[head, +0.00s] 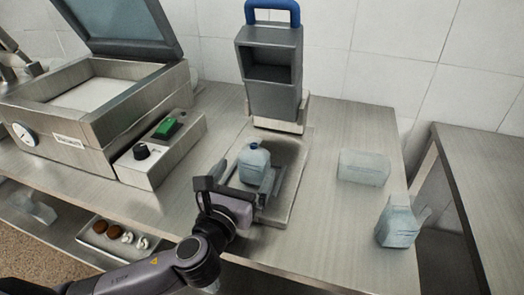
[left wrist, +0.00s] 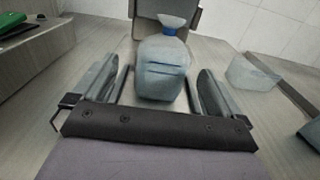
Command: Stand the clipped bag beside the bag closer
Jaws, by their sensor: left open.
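The clipped bag (head: 254,165) is pale blue and translucent, with a narrow gathered neck. In the left wrist view the bag (left wrist: 162,68) shows a blue clip at its top. It stands upright on the grey base plate in front of the bag closer (head: 271,85), a dark grey upright device with a blue handle. My left gripper (head: 247,180) is open at the bag. In the left wrist view its fingers (left wrist: 160,92) lie either side of the bag's front, with gaps visible. My right gripper is in neither view.
A pale bag (head: 363,167) lies on the table to the right. Another bag (head: 398,222) with a flared top stands near the right edge. A vacuum machine (head: 90,110) with its lid raised fills the left. A tray (head: 112,240) sits on the lower shelf.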

